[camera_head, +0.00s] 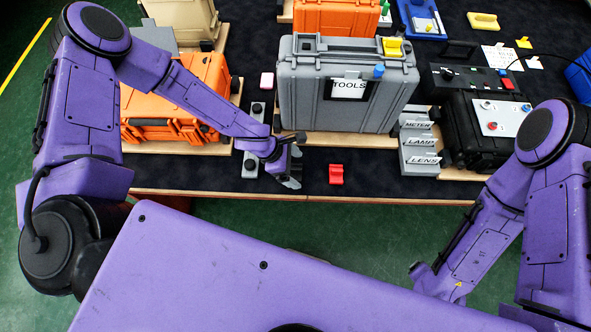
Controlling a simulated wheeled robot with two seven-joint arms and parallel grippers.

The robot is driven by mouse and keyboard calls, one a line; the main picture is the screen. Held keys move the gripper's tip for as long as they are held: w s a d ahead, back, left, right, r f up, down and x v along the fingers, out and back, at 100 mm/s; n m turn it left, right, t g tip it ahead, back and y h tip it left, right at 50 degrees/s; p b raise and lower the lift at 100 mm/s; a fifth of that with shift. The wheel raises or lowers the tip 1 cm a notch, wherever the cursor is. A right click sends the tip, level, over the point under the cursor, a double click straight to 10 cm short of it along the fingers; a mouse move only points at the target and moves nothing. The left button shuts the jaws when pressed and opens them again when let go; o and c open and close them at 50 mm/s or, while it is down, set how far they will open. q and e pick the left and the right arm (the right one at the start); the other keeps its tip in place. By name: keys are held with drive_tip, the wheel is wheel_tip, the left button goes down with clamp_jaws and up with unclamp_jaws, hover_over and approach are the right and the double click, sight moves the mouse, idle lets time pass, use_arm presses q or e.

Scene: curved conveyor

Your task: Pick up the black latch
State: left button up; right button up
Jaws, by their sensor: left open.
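I cannot make out a separate black latch for certain; small dark shapes near my left gripper blend with its fingers and the dark belt. My left gripper (291,170) is open, low over the front edge of the conveyor, left of a small red latch-like piece (336,174). No object shows clearly between its fingers. A grey case labelled TOOLS (298,92) stands upright behind it on a wooden board.
An orange case (208,73) stands behind my left forearm. Grey blocks labelled METER, LAMP and LENS (419,142) and a black case (470,130) are at the right. A yellow piece (393,46) is on the grey case.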

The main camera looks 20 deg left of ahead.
use_arm(q)
drive_tip(key=shift+d+f, duration=0.25)
drive_tip(key=shift+f, duration=0.15)
drive_tip(key=c, duration=1.1)
drive_tip(key=shift+c, duration=0.2)
